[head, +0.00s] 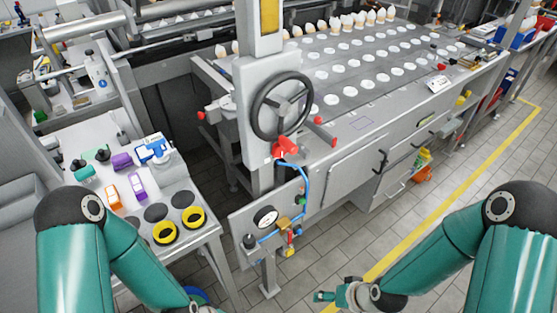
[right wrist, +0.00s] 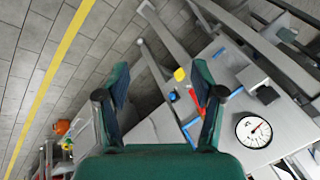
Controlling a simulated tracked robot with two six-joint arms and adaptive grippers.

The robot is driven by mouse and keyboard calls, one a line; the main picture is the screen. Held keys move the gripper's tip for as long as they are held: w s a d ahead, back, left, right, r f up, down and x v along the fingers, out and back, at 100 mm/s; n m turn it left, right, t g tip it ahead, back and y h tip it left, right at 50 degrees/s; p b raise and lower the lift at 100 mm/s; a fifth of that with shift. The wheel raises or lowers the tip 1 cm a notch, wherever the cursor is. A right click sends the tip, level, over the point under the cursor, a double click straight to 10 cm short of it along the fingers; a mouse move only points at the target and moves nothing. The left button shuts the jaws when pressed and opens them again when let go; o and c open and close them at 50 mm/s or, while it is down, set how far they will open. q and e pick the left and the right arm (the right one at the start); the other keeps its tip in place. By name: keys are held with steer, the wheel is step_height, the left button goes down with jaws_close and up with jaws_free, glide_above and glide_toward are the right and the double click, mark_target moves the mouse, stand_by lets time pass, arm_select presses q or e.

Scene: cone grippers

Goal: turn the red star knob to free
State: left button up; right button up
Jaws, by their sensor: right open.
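The red star knob (head: 286,146) is on the front of the grey machine column, just below the black handwheel, in the head view. My right gripper (head: 330,297) is low at the bottom centre of the head view, in front of the floor, well below and apart from the knob. In the right wrist view my right gripper (right wrist: 160,98) has its two green fingers wide apart with nothing between them. I cannot make out the star knob in that view.
A panel with a gauge (head: 265,217), blue hose and small valves stands below the knob; its gauge also shows in the right wrist view (right wrist: 253,131). The black handwheel (head: 282,106) is above. A table (head: 100,150) with small parts stands left. Tiled floor at right is clear.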

mark_target(282, 152)
steer(key=w+a+r+n+t+y+b, duration=0.1)
steer(key=w+r+n+t+b, duration=0.2)
steer(key=w+r+t+b, duration=0.6)
step_height(282, 152, up, 22)
steer(key=a+n+t+y+b, duration=0.2)
steer(key=n+t+y+b, duration=0.1)
steer(key=n+y+b, duration=0.4)
arm_select(q)
step_height(282, 152, down, 18)
arm_select(e)
steer(key=shift+m+h, duration=0.7)
steer(key=x, duration=1.6)
steer(key=shift+a, duration=0.2)
